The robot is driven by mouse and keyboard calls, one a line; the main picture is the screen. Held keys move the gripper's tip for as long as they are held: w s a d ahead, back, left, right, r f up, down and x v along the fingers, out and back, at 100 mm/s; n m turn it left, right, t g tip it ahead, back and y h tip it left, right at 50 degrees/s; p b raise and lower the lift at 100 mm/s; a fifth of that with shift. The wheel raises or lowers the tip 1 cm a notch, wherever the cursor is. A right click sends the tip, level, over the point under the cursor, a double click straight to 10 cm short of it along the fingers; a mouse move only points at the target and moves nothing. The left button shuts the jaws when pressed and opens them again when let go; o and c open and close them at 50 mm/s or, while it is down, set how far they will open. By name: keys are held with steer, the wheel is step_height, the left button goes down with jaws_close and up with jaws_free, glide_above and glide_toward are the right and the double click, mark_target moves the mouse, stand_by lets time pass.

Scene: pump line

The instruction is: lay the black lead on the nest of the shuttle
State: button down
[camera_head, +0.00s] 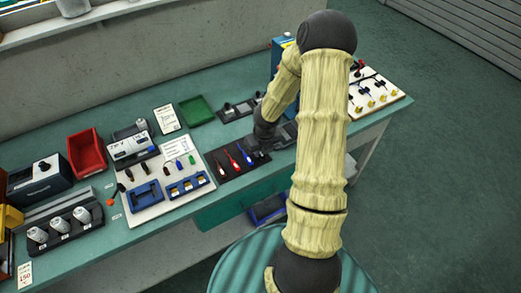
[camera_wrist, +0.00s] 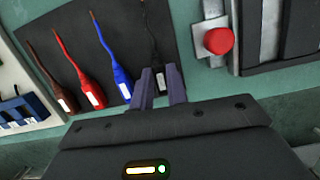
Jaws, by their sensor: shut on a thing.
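The black lead (camera_wrist: 152,32) lies on a dark mat (camera_wrist: 185,22), at the right end of a row of leads. My gripper (camera_wrist: 160,76) is shut on the lower end of the black lead, low over the mat's edge. In the head view my gripper is mostly hidden by my own wrist at the mat's right side, and the black lead cannot be made out there. The dark fixture with metal rails (camera_wrist: 262,35) is right of the mat in the wrist view. I cannot tell whether it holds the shuttle's nest.
Blue (camera_wrist: 118,72), red (camera_wrist: 88,80) and brown (camera_wrist: 58,88) leads lie left of the black one. A red button (camera_wrist: 218,40) stands close right of my gripper. A white board with blue trays (camera_head: 150,212) is left of the mat; a green tray (camera_head: 196,110) is behind.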

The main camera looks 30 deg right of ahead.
mark_target(261, 153)
steer(key=shift+r+p, duration=3)
steer(key=shift+p, duration=0.4)
steer(key=shift+w, duration=0.1)
